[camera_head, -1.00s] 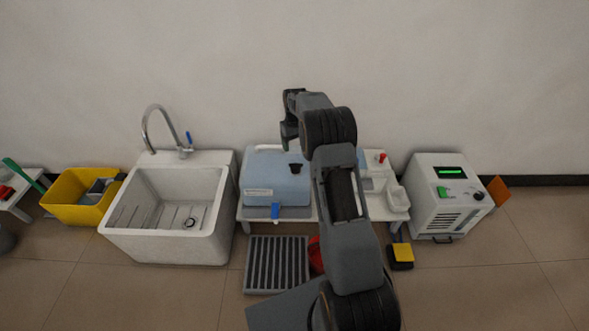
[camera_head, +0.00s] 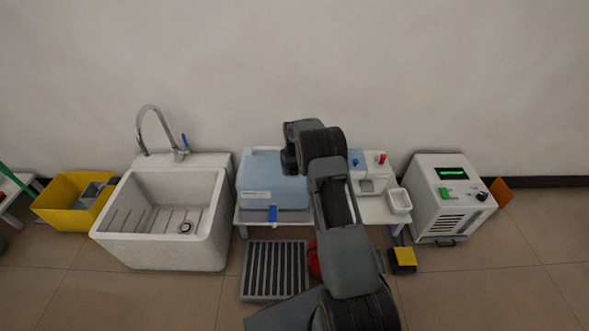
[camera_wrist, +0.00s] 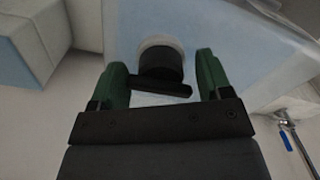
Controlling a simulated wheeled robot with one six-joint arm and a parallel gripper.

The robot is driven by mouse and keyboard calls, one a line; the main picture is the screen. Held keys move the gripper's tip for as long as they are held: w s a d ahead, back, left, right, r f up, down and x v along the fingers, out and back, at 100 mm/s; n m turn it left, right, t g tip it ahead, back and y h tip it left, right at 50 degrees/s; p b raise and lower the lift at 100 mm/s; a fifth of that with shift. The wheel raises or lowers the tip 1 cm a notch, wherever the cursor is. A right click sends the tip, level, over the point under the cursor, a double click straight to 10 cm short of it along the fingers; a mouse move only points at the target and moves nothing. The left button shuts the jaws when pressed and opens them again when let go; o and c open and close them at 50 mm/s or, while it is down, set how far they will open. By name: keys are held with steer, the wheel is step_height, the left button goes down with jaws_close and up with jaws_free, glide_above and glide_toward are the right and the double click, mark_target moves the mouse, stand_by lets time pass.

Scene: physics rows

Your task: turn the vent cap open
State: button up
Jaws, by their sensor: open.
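The vent cap is a round black knob (camera_wrist: 160,62) with a flat bar handle, set in a pale ring on top of the light-blue box (camera_head: 262,180). In the wrist view the green fingers of my gripper (camera_wrist: 162,74) are open, one on either side of the cap, with gaps showing. Nothing is held. In the head view my gripper (camera_head: 290,160) is low over the box's right part and hides the cap. The blue box also shows in the wrist view (camera_wrist: 235,35).
The box stands on a white bench with a blue tab (camera_head: 273,213) at its front. A white sink (camera_head: 205,240) with a faucet is at left. A white unit with red and blue knobs (camera_head: 375,185) is right of my arm, then a display machine (camera_head: 430,205). A dark grate (camera_head: 274,270) lies in front.

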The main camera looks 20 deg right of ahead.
steer(key=c, duration=0.6)
steer(key=shift+m, duration=0.3)
steer(key=m+p, duration=0.1)
steer(key=m, duration=0.7)
steer(key=shift+a+m+p, duration=0.1)
steer(key=shift+m+p, duration=0.2)
steer(key=m, duration=0.4)
steer(key=shift+w, duration=0.1)
steer(key=shift+m, duration=2.5)
